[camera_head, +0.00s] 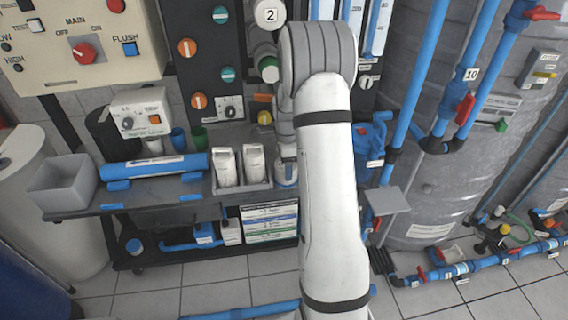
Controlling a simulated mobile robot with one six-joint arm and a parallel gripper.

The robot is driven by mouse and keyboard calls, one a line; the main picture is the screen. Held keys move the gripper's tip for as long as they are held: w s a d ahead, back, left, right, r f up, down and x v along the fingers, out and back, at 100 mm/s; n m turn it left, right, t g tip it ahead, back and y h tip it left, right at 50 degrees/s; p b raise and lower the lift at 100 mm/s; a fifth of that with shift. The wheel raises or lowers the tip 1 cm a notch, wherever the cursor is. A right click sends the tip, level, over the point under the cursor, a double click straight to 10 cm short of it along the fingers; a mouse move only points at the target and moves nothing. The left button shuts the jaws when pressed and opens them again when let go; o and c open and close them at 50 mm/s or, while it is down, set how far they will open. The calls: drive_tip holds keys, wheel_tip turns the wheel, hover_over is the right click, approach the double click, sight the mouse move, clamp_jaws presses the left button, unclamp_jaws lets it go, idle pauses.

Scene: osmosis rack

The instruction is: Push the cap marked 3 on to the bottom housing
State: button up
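I cannot pick out a cap marked 3; no readable 3 shows. I cannot tell for sure which part is the bottom housing. A blue cylinder (150,168) with a white label lies on the grey bench at left. A blue horizontal tube (240,312) runs low at the bottom edge, partly behind my arm.
The grey bench (130,199) carries a grey bin (63,184) and white bottles (226,167). A control panel (85,45) stands upper left. At right are a large grey tank (440,185), blue pipes (418,75) and floor piping (490,262). Tiled floor is open front right.

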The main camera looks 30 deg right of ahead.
drive_tip(key=c, duration=0.4)
drive_tip(key=shift+r+p, duration=2.85)
drive_tip(key=shift+r, duration=1.7)
